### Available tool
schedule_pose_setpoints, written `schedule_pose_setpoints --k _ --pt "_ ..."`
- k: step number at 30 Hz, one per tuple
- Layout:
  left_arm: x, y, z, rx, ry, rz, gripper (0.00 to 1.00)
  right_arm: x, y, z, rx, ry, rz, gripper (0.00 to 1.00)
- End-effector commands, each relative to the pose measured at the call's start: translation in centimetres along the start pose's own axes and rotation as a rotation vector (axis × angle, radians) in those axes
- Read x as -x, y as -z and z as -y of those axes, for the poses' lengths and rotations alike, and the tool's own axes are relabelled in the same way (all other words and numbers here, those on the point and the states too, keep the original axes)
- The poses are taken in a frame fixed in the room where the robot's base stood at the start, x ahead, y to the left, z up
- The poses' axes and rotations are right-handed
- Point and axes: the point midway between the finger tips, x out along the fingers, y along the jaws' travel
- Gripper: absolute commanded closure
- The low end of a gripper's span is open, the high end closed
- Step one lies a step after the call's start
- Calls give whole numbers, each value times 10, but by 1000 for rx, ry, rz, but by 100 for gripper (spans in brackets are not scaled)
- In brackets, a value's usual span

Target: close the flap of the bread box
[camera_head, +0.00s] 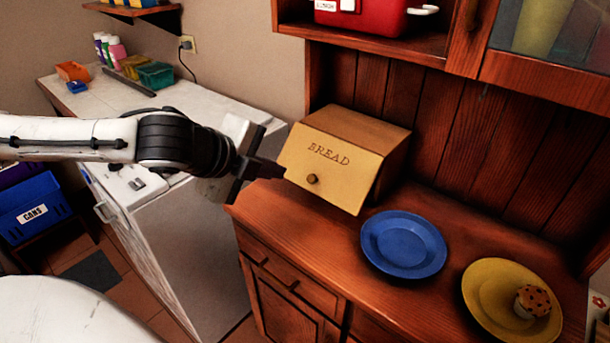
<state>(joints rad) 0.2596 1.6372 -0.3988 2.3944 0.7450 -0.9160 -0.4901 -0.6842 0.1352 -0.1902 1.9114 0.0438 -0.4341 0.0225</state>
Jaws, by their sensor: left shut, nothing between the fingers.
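The wooden bread box (393,140) stands on the dark wood counter of the hutch, against its back panel. Its pale yellow flap (325,160) faces me, marked BREAD, with a round knob (312,179) low on it. The flap slants across the box front and looks down over the opening; I cannot tell whether a small gap is left. My left gripper (280,170) is shut and empty, its fingertips at the flap's left edge, left of the knob. I cannot tell whether they touch it. My right gripper is not in view.
A blue plate (403,243) lies on the counter right of the box. A yellow plate (485,290) with a muffin (534,301) is further right. A shelf with a red box (360,18) hangs above. A white appliance (195,230) stands left of the hutch.

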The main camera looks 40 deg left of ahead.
Motion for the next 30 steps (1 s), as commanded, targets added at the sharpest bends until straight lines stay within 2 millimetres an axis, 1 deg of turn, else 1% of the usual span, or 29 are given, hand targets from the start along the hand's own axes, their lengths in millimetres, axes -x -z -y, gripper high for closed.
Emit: schedule_pose_setpoints --k 5,10,14,21,24,27,30 --pt "-8 -1 2 1 4 -1 100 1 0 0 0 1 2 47" --pt "-27 0 2 4 1 -2 100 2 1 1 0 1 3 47" --pt "-48 0 2 4 2 -2 100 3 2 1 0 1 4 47" --pt "-95 0 2 3 1 0 100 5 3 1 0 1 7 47" --pt "-112 0 2 2 1 0 100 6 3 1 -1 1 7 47" --pt "-125 -1 2 0 1 2 100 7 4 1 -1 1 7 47" --pt "-134 -1 2 -1 1 2 100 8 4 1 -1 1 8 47"
